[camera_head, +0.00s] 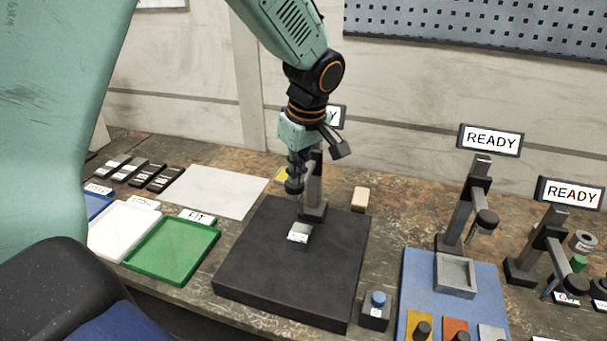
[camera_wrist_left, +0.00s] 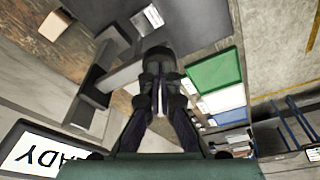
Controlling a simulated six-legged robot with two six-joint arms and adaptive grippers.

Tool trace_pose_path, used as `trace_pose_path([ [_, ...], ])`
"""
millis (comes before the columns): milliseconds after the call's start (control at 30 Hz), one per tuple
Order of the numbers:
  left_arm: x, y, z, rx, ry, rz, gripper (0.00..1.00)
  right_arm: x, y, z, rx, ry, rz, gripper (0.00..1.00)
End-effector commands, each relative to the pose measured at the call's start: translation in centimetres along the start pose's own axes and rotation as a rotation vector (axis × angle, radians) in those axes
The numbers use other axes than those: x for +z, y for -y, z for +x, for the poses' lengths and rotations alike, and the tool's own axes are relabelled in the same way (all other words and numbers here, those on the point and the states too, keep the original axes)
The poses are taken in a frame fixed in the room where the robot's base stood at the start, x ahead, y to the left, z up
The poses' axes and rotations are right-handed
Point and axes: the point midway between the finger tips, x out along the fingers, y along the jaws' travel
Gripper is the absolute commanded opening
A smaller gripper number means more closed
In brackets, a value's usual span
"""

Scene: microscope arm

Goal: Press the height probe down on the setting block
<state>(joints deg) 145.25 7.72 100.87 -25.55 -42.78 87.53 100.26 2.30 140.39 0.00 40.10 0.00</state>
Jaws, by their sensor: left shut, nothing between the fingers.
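A small silver block (camera_head: 299,232), which looks like the setting block, sits on a black base plate (camera_head: 270,270); the left wrist view also shows it (camera_wrist_left: 148,18). A dark grey stand (camera_head: 315,190) rises behind the block on the plate. In the left wrist view its arm (camera_wrist_left: 118,76) reaches toward my gripper, and the height probe itself is mostly hidden there. My left gripper (camera_head: 294,188) is shut and empty, pointing down above the block beside the stand. Its fingers also show in the wrist view (camera_wrist_left: 158,65). I cannot tell whether they touch the probe.
A green tray (camera_head: 172,280) and a white tray (camera_head: 97,243) lie left of the plate. A wooden block (camera_head: 360,199) stands behind it. Right are a push button (camera_head: 375,308), a blue board (camera_head: 424,275) and two more stands with READY signs (camera_head: 490,139).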

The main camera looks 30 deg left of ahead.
Motion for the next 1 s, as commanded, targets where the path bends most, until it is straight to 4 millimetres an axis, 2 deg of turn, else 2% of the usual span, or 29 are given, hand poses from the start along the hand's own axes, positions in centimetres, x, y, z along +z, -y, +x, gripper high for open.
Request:
trace_pose_path([
  [1000, 0.9, 0.1, 4.5, -0.002, 0.001, 0.000, 0.00, 0.0, 0.0, 3.0, 0.000, 0.000, 0.000, 0.40],
])
